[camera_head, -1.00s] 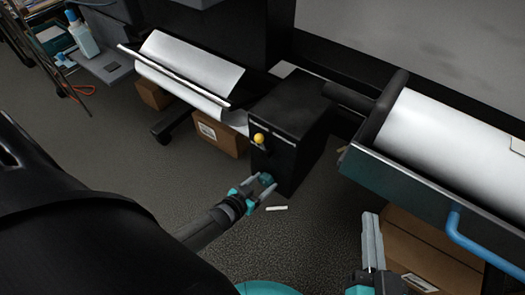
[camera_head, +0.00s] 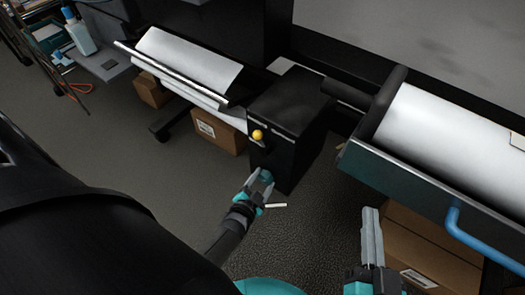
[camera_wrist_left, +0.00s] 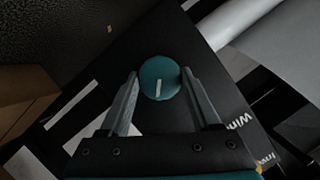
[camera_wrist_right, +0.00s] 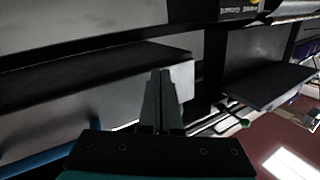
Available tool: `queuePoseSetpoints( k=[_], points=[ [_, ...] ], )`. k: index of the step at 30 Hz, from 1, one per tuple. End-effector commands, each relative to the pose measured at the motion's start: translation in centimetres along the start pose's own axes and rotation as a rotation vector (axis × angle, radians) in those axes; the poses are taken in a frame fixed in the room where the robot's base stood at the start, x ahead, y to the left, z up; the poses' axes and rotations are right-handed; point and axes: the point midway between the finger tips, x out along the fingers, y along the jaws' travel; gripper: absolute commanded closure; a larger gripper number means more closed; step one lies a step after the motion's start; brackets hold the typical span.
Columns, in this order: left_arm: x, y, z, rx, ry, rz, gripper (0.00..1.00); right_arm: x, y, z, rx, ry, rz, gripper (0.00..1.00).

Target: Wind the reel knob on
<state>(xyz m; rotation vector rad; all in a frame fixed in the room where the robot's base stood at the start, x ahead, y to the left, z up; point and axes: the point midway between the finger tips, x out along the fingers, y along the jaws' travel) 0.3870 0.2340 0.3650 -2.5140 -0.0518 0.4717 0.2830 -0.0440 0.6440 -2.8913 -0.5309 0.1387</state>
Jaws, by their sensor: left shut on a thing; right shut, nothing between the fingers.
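The reel knob (camera_wrist_left: 159,79) is a round teal knob with a white line on its face. It sits on the black box (camera_head: 292,110); in the head view the knob (camera_head: 266,175) is small and partly hidden by my fingers. My left gripper (camera_head: 259,182) is at the lower front of the box. In the left wrist view my left gripper (camera_wrist_left: 160,90) has one finger on each side of the knob and is shut on it. The white line points down and slightly left there. My right gripper (camera_head: 371,215) is shut and empty; its fingers (camera_wrist_right: 161,80) lie together in the right wrist view.
A yellow ball knob (camera_head: 257,135) stands above the teal knob on the box. A white roll (camera_head: 450,125) lies in a tray with a blue handle (camera_head: 456,232) at right. Cardboard boxes (camera_head: 220,132) stand below. A small white strip (camera_head: 276,205) lies on the floor.

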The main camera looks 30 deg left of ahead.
Motion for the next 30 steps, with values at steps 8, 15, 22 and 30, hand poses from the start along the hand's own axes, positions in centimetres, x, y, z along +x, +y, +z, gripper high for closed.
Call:
queuePoseSetpoints(
  k=[8, 15, 22, 30],
  points=[
    [0.07, -0.06, -0.17, 0.011, 0.005, -0.005, 0.92, -0.01, -0.06, -0.12, 0.0, -0.001, -0.001, 1.0],
    [0.08, -0.06, -0.19, 0.01, 0.006, -0.005, 0.27, -0.04, -0.07, -0.14, -0.001, -0.001, -0.003, 1.0],
    [0.04, -0.02, -0.1, 0.009, 0.003, -0.004, 0.06, -0.07, -0.06, -0.12, -0.003, -0.002, -0.004, 1.0],
    [-0.08, -0.01, -0.05, 0.009, 0.002, -0.003, 0.06, -0.08, -0.06, -0.14, -0.004, -0.004, -0.004, 1.0]
  ],
)
